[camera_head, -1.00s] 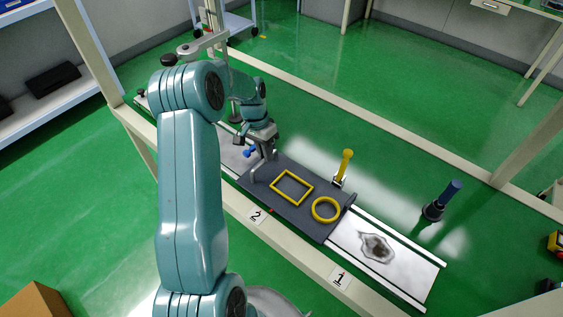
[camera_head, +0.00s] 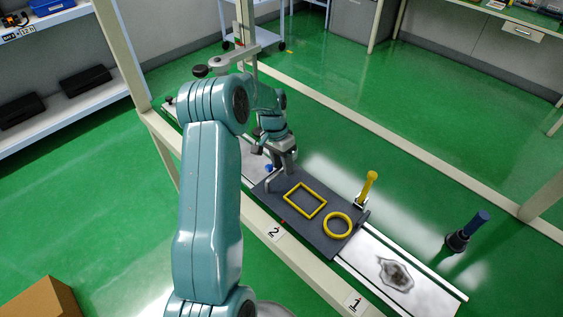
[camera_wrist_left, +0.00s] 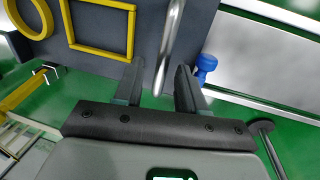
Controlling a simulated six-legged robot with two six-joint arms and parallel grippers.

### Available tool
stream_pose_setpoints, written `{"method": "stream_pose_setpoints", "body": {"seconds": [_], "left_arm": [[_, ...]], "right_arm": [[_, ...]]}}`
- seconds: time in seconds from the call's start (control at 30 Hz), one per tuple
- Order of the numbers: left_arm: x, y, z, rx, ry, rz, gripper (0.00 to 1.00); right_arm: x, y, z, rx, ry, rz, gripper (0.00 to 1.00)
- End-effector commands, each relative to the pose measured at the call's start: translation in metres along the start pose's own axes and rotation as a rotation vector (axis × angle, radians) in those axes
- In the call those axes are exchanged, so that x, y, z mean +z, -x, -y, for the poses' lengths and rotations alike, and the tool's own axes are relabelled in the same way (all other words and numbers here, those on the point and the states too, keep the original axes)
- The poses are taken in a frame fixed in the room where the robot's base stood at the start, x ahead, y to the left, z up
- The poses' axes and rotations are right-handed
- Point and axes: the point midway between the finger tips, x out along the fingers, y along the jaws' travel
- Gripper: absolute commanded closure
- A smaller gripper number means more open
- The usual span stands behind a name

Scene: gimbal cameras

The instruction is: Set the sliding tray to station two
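The sliding tray (camera_head: 318,228) is a dark grey plate on a pale rail, with a yellow rectangular frame and a yellow ring on it. Its near edge, with a small red mark (camera_head: 283,222), lies beside the label "2" (camera_head: 274,232). The label "1" (camera_head: 355,302) is farther right. My left gripper (camera_head: 281,168) is at the tray's far left end. In the left wrist view the gripper (camera_wrist_left: 158,72) is open, with a metal bar handle (camera_wrist_left: 168,42) between its fingers and gaps showing. My right gripper is out of view.
A blue knob (camera_wrist_left: 206,66) is beside the right finger. Pale frame beams (camera_head: 400,137) border the rail.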

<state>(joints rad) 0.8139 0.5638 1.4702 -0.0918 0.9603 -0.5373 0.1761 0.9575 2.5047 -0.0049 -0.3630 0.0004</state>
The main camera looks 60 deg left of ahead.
Motion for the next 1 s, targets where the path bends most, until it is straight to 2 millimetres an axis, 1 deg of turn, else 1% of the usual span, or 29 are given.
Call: {"method": "stream_pose_setpoints", "body": {"seconds": [0.13,0.27,0.37,0.5,0.6,0.7,0.83,1.0], "left_arm": [[0.000,0.005,0.001,-0.001,0.001,-0.002,0.60],[-0.001,0.025,0.002,-0.002,0.000,-0.004,0.60],[-0.001,0.050,0.002,-0.004,0.000,-0.006,0.60],[-0.001,0.089,0.002,-0.003,0.001,-0.006,0.60],[-0.001,0.115,0.001,-0.003,0.001,-0.006,0.60],[-0.001,0.136,0.001,-0.002,0.000,-0.004,0.60],[-0.001,0.154,0.000,-0.001,0.000,-0.002,0.60],[0.000,0.164,0.000,0.000,0.000,0.000,0.60]], "right_arm": [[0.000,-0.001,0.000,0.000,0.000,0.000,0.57],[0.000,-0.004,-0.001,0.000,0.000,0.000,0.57],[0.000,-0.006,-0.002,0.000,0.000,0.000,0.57],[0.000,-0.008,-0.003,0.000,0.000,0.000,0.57],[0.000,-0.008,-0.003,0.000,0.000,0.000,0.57],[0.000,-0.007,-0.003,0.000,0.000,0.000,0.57],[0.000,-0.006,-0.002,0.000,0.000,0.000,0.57],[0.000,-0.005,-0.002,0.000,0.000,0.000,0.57]]}}
